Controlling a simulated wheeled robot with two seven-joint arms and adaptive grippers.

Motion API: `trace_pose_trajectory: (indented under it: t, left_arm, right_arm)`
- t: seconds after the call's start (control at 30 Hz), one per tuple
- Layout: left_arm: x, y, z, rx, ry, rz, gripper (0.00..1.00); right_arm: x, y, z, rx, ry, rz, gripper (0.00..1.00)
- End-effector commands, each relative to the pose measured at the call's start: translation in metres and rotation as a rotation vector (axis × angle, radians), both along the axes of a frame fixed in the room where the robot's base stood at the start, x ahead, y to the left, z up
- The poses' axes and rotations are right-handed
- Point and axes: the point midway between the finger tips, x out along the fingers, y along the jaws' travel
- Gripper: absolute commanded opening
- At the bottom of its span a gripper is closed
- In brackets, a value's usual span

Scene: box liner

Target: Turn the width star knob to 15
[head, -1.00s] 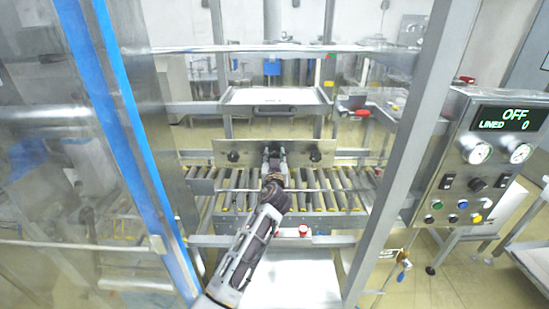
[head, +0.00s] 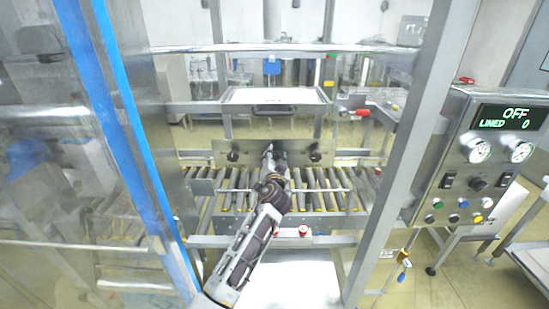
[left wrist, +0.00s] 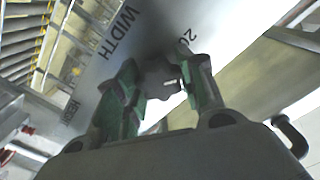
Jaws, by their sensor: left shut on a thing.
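A metal panel (head: 222,147) stands behind the rollers, and my left gripper (head: 272,156) is at its middle. In the left wrist view the panel (left wrist: 95,62) carries the printed word WIDTH and a 20 mark. A dark grey knob (left wrist: 160,80) sits between the two green-lined fingers of my left gripper (left wrist: 163,84), which is shut on it. The gripper covers most of the knob, and its pointer and exact setting cannot be read. My right gripper is not in view.
Two black knobs, left (head: 232,156) and right (head: 314,156), flank my gripper. A roller conveyor (head: 330,195) runs below. Frame posts, including the right one (head: 385,165), stand on both sides. A control box (head: 450,165) at right reads OFF and LINED 0.

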Motion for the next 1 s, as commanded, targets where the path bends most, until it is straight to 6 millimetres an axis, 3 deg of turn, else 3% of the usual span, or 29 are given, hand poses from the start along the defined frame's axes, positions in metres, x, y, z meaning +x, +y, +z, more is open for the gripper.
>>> trace_pose_trajectory:
  t: [1.0]
  left_arm:
    - [0.0, -0.003, -0.001, 0.887, -0.001, -0.003, 0.15]
  right_arm:
    - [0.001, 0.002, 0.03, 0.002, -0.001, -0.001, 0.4]
